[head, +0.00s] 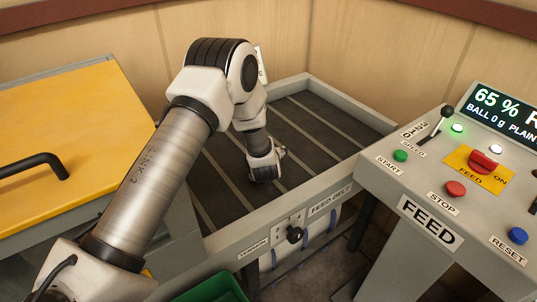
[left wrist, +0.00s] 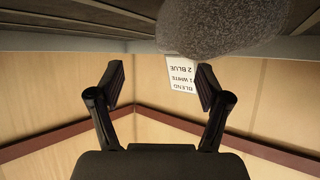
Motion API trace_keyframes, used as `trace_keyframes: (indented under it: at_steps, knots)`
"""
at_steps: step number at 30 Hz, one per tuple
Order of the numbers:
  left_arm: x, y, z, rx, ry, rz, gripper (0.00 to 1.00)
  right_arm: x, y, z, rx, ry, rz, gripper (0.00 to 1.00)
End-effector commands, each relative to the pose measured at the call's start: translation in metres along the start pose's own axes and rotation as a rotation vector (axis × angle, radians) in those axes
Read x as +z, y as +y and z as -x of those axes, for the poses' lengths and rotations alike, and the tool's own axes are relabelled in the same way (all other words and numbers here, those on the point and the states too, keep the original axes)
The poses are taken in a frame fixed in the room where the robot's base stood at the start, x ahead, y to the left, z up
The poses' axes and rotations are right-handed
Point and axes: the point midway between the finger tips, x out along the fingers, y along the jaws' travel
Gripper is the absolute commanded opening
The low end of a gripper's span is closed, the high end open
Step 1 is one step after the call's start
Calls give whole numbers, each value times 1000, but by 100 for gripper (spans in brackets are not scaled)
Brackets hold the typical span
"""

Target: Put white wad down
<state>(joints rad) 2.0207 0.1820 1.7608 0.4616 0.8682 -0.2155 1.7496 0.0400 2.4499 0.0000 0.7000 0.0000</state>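In the left wrist view a rounded, rough-textured wad (left wrist: 222,27), looking grey in the shade, shows at the top edge, partly cut off. It seems to rest on the feed belt surface, which runs upside down along the top of that view. My left gripper (left wrist: 160,78) has its two black fingers spread apart with nothing between them; the wad is outside them. In the head view my left arm reaches over the feed belt (head: 310,135), its wrist low above the slats. The fingers and the wad are hidden there. My right gripper is in neither view.
The belt has a raised grey rim. A blend card (left wrist: 181,75) is on the wooden wall behind. The feed control panel (head: 430,195) stands at right, reading 65 % and ball 0 g. A yellow lid (head: 70,120) is at left, a green bin (head: 212,290) below.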

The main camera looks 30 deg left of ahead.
Motion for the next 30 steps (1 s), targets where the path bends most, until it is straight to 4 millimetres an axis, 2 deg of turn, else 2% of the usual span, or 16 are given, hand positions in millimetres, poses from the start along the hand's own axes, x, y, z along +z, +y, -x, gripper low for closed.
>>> trace_keyframes:
  at_steps: [3,6,9,30]
  knots:
    - [1,1,32,2,0,-2,77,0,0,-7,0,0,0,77]
    - [1,1,52,2,0,-2,77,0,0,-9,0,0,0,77]
    - [1,0,64,0,0,-1,77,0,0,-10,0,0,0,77]
    - [0,0,68,0,0,0,77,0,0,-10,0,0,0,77]
